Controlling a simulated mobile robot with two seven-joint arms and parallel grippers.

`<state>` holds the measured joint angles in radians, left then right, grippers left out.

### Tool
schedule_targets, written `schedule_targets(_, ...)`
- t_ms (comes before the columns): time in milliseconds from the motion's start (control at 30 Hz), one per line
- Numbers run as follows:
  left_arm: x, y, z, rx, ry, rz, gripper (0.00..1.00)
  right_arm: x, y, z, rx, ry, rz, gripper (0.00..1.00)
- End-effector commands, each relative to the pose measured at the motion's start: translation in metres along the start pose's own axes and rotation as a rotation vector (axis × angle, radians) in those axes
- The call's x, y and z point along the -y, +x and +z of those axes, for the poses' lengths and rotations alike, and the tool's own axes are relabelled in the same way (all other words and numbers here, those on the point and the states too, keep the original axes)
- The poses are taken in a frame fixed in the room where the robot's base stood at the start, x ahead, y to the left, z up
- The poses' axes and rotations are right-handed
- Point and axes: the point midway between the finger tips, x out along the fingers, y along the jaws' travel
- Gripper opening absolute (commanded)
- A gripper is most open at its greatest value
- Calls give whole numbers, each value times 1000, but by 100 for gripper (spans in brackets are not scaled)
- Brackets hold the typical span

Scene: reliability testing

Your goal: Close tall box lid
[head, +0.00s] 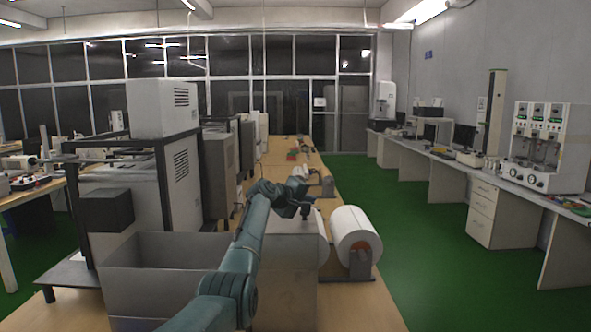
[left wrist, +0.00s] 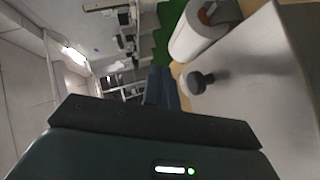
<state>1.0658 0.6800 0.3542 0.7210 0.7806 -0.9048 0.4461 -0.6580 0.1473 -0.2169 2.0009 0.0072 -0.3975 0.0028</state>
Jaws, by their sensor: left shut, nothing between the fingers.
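The tall grey metal box (head: 150,290) stands at the near end of the wooden table in the head view. Its left part shows an open top. My right gripper is not in view.
A white roll (head: 355,236) on a stand sits close to the right of the box. Grey machines (head: 165,185) crowd the left and back. The green floor aisle (head: 430,270) to the right is clear. A long bench (head: 480,185) lines the right wall.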

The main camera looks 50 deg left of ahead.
Motion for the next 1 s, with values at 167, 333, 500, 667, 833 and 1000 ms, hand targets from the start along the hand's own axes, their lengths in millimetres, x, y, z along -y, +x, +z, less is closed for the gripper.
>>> schedule_targets(167,-30,-11,2,-2,6,2,0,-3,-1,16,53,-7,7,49)
schedule_targets(333,-47,-29,10,-2,7,3,0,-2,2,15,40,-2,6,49)
schedule_targets(500,-66,-50,19,-2,6,2,0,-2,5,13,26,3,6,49)
schedule_targets(667,-80,-65,25,-1,4,2,0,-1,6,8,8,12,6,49)
schedule_targets(833,-87,-72,28,-1,2,-1,0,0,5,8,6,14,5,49)
schedule_targets(1000,-88,-73,28,-1,1,-1,0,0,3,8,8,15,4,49)
